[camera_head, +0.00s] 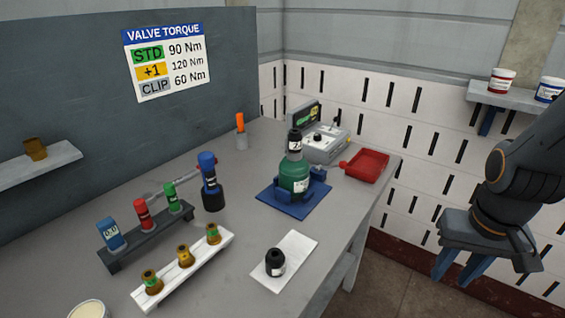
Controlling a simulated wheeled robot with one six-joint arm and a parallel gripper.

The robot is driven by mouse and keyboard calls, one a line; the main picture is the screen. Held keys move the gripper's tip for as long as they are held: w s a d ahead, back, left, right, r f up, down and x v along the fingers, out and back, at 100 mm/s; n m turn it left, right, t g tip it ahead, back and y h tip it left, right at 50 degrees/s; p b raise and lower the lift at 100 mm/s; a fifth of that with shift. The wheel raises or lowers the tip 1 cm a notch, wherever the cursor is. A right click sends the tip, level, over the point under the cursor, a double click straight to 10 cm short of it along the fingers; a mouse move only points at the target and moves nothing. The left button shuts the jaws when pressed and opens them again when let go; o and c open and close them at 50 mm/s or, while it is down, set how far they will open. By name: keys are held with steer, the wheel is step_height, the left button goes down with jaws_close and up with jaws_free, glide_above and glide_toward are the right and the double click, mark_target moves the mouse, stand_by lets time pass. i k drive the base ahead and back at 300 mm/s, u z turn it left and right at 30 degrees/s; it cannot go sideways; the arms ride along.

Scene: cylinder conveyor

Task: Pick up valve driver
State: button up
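A tool with a blue handle and a wide black lower end (209,182), which looks like the valve driver, stands upright on the grey bench at the right end of a dark rack. A grey bar runs behind the rack toward it. My gripper (458,275) is at the right of the view, beyond the bench edge and far from the tool. Its two blue fingers point down and are apart, with nothing between them. A green cylinder (294,178) with a black top stands in a blue holder (268,197) on the bench.
The dark rack (150,238) holds blue, red and green pieces. A white rack (190,275) with several brass fittings lies in front. A black cap (275,262) sits on a white sheet. A red tray (366,165) and a grey device (325,143) stand behind.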

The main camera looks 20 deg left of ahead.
mark_target(206, 160)
steer(key=z, duration=0.45)
steer(key=i, duration=1.4)
steer(key=u, duration=3.25)
